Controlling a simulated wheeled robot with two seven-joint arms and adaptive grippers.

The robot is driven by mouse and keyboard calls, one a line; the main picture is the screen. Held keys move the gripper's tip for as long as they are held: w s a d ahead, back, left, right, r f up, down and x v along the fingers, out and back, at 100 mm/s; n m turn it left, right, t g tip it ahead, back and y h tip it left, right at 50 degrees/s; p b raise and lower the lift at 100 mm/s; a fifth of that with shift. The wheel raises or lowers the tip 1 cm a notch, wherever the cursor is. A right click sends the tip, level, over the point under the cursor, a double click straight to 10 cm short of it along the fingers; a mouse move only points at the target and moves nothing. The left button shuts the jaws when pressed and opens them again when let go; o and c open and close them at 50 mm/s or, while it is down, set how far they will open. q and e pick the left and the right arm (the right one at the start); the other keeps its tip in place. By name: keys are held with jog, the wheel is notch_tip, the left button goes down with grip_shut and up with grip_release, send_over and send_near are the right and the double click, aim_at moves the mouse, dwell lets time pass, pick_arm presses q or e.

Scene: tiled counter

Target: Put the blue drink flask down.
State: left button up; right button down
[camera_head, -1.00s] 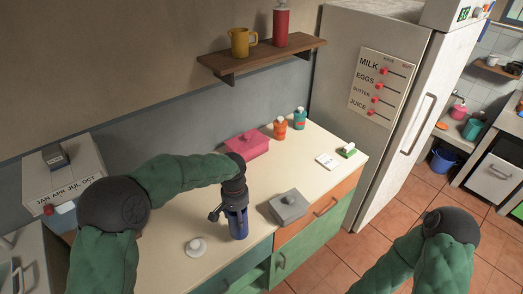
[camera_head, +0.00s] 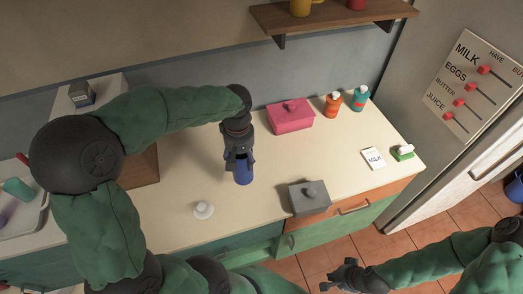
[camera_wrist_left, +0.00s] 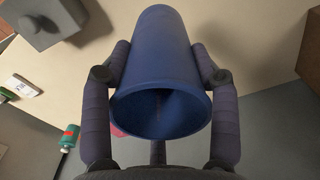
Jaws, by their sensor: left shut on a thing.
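The blue drink flask (camera_head: 243,174) is in my left gripper (camera_head: 238,156), over the counter (camera_head: 270,205) between the pink box and the white-knobbed lid. In the left wrist view the flask (camera_wrist_left: 160,50) fills the middle, its round open-looking end towards the camera. The fingers of the left gripper (camera_wrist_left: 160,77) press on it from both sides. I cannot tell whether the flask's lower end touches the counter. My right gripper (camera_head: 343,277) is low in the head view, away from the counter top, with nothing visible in it; its finger opening is unclear.
A pink lidded box (camera_head: 291,117) stands behind to the right, with an orange bottle (camera_head: 333,105) and a teal bottle (camera_head: 360,98) beyond it. A grey lidded box (camera_head: 309,198) is at the front right. A white round lid (camera_head: 203,210) lies front left. Counter around the flask is clear.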

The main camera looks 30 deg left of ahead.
pick_arm(q)
jog(key=w+a+f+b, duration=0.3)
jog(key=w+a+f, duration=0.2)
jog(key=w+f, duration=0.6)
jog(key=shift+w+f, duration=0.25)
jog(key=shift+f, duration=0.45)
jog(key=shift+f, duration=0.1)
jog(key=shift+f, duration=0.1)
jog(key=o, duration=1.1)
jog(key=shift+o, duration=0.2)
